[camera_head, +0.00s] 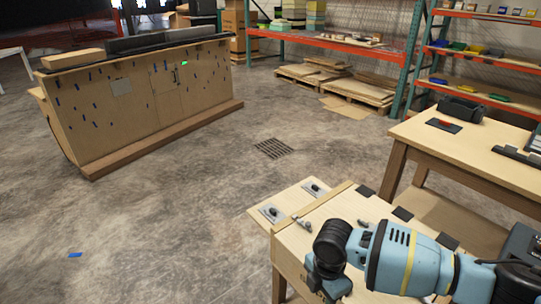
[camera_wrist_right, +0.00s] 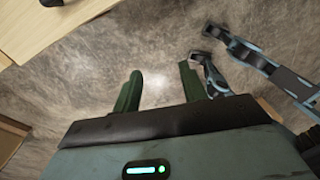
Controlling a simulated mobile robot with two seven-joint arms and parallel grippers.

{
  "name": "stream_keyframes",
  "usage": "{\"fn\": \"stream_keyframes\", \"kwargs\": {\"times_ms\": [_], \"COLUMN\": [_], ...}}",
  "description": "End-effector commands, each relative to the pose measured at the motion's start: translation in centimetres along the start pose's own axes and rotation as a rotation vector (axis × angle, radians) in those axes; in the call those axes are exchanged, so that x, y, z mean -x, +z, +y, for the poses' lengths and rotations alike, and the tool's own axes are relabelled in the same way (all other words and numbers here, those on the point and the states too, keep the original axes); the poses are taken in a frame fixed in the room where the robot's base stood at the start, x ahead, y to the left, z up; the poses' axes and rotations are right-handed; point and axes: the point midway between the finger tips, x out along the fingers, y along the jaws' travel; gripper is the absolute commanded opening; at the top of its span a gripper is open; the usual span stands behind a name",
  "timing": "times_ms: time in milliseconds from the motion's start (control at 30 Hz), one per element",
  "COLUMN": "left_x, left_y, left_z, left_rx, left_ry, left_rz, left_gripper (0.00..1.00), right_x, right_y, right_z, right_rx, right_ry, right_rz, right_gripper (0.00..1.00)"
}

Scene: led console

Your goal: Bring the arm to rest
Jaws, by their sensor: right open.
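My right arm reaches in from the lower right of the head view, with its blue and black links over the near wooden table (camera_head: 320,208). My right gripper (camera_wrist_right: 159,68) shows in the right wrist view, where its two green fingers stand apart with nothing between them. Bare concrete floor lies behind the fingers. In the head view the fingers cannot be made out. My left gripper is not seen in either view. Two small metal plates with fittings (camera_head: 272,212) (camera_head: 316,188) lie on the near table's left end.
A second wooden table (camera_head: 480,150) at the right bears a dark box (camera_head: 460,109). A wooden panel (camera_head: 130,100) stands at the upper left. Shelving (camera_head: 330,43) and pallets (camera_head: 358,90) line the back. The middle floor is clear, with a drain grate (camera_head: 273,148).

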Motion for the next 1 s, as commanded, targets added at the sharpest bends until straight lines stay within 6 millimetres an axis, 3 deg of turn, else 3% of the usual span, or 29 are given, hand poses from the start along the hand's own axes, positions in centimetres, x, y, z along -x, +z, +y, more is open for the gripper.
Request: {"fn": "stream_keyframes", "kwargs": {"times_ms": [367, 600, 800, 1000], "left_x": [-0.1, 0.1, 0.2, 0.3], "left_y": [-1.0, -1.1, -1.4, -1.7], "left_z": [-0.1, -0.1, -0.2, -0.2], "left_rx": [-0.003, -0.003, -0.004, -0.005], "left_ry": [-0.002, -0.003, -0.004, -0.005], "left_rz": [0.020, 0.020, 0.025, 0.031], "left_gripper": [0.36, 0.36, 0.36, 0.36], "right_x": [-4.4, -6.2, -7.0, -8.1], "right_y": [-9.1, -14.9, -17.1, -16.8], "right_z": [-0.8, -1.7, -3.0, -5.4], "right_rx": [-0.155, -0.395, -0.650, -0.935], "right_ry": [0.146, 0.268, 0.356, 0.439], "right_rz": [0.242, 0.464, 0.619, 0.725], "right_gripper": [0.42, 0.42, 0.42, 0.42]}}
